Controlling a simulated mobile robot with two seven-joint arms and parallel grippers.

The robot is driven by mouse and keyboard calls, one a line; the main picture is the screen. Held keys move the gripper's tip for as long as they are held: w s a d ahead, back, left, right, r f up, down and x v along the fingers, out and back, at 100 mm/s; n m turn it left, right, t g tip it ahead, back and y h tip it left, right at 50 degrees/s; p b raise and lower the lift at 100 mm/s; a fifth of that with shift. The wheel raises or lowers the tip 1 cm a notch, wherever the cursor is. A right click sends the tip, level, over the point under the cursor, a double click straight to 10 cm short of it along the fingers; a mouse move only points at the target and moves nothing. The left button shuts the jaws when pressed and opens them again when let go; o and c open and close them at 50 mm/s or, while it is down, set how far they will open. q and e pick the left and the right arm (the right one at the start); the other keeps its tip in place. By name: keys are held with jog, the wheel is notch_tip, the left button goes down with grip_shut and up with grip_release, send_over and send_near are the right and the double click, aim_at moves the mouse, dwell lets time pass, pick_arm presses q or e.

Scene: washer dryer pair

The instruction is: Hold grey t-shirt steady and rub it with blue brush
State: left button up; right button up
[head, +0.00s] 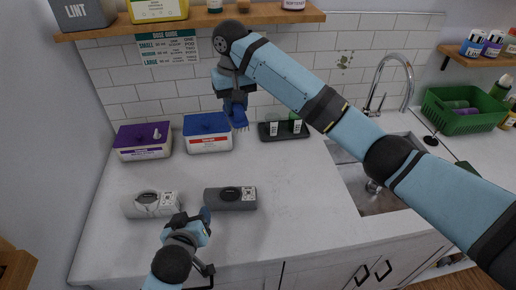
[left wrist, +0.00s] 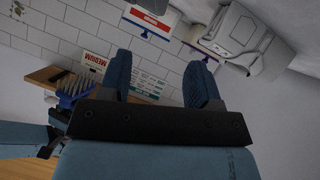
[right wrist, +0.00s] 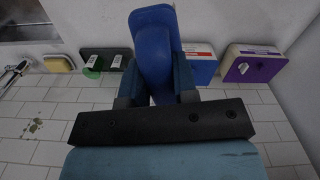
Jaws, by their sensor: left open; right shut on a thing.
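The grey t-shirt (head: 215,200) is a dark grey folded bundle on the counter with a label patch. A lighter grey folded bundle (head: 140,208) lies to its left. My left gripper (head: 192,217) is open and empty near the front of the two bundles, close to the dark one; I cannot tell whether it touches. Its fingers (left wrist: 160,82) stand apart in the left wrist view. My right gripper (head: 235,92) is shut on the blue brush (head: 238,116), held up near the back wall, bristles downward. The brush also shows in the right wrist view (right wrist: 153,48).
A purple-lidded box (head: 143,142) and a blue-lidded box (head: 208,133) stand at the back. A dark tray (head: 284,131) with small bottles lies right of them. The sink (head: 372,198) and a green basket (head: 465,118) are further right. A wooden shelf (head: 200,22) hangs above.

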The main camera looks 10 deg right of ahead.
pick_arm(q)
jog(key=w+d+r+t+y, duration=0.1)
jog(key=w+d+r+y, duration=0.1)
jog(key=w+d+r, duration=0.35)
jog(key=t+y, duration=0.4)
send_near(238, 115)
jog(key=shift+n, duration=0.4)
jog(key=x, duration=0.9)
jog(key=c, duration=1.1)
jog(key=shift+o, duration=0.2)
pick_arm(e)
jog(key=o, duration=0.9)
